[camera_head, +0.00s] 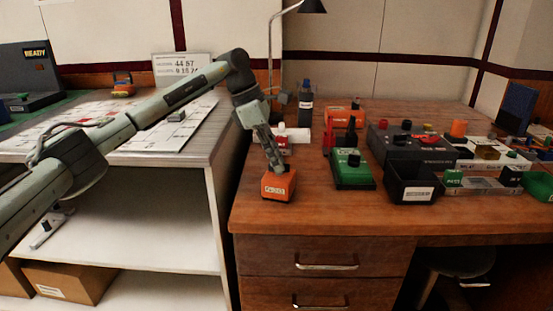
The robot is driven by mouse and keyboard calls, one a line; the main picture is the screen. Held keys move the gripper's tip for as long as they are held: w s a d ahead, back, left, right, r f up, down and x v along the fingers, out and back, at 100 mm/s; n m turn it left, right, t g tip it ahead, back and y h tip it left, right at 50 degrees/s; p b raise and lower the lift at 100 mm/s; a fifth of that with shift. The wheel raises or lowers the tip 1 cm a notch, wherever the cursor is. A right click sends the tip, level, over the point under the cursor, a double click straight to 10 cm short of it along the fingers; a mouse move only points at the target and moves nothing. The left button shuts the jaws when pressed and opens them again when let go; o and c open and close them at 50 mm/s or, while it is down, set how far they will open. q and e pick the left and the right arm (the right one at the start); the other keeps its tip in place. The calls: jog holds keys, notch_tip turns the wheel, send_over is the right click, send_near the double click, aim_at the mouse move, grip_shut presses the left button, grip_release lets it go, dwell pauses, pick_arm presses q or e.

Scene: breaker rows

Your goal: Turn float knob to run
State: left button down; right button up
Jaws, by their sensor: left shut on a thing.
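A small orange box (278,187) with a pale label stands near the left front edge of the wooden desk. The label is too small to read for sure. My left gripper (277,167) points down onto the top of this box and is shut on what sits there. The fingers hide the knob, so I cannot tell which way it points. My right gripper is not in view.
A black open bin (411,184) stands right of the green box. A grey-edged table (150,157) is on the left. The desk's front strip is clear.

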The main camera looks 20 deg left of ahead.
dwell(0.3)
pick_arm(q)
jog(key=c, duration=1.6)
grip_release()
jog(key=shift+r, duration=0.1)
jog(key=v, duration=1.2)
